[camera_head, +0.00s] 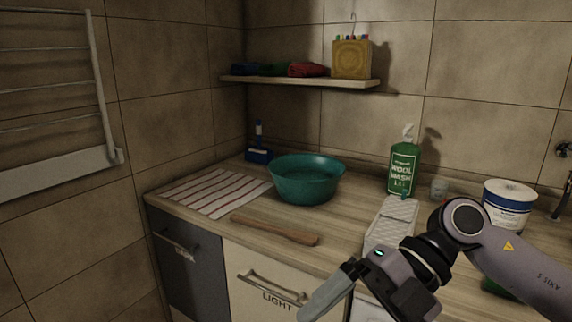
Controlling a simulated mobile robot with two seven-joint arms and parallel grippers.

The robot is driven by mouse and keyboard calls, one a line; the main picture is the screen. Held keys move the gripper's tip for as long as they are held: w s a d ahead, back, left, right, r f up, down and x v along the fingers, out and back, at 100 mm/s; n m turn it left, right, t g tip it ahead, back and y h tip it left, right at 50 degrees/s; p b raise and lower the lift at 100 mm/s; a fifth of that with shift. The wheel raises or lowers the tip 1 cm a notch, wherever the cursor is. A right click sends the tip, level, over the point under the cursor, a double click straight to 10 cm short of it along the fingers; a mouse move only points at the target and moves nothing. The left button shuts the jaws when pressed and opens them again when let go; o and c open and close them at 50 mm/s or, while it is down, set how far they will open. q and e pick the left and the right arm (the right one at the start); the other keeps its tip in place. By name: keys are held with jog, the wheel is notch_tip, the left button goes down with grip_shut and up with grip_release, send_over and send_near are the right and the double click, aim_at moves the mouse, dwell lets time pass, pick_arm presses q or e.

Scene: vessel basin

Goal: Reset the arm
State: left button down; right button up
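My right arm comes in from the right edge, over the front of the wooden counter (215,221). My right gripper (345,300) points down at the bottom of the picture, in front of the counter's front edge. One long grey finger shows; the lower part of the gripper is cut off by the frame, so I cannot tell its opening. No object is seen in it. My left gripper is not in view.
A teal basin (307,181), a striped cloth (215,193), a wooden stick (274,230) and a green wool wash bottle (403,168) are on the counter. A white washboard (391,221) lies close behind my gripper. A white tub (508,205) stands behind my forearm. A shelf (300,82) hangs above.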

jog(key=w+a+r+m+t+y, duration=0.25)
jog(key=a+m+t+y, duration=0.45)
jog(key=y, duration=0.5)
jog(key=w+d+f+m+t+h, duration=0.5)
jog(key=d+f+m+t+h, duration=0.7)
jog(key=m+t, duration=0.55)
jog(key=s+d+f+m+g+h, duration=0.2)
jog(key=s+f+g, duration=0.1)
jog(key=f, duration=0.5)
jog(key=s+d+f+m+g+h, duration=0.3)
jog(key=s+f, duration=0.3)
jog(key=f, duration=0.3)
jog(key=s+d+f+m+g+h, duration=0.3)
jog(key=s+f, duration=0.2)
jog(key=f, duration=0.3)
jog(key=shift+s+d+f, duration=0.15)
jog(key=shift+f, duration=0.25)
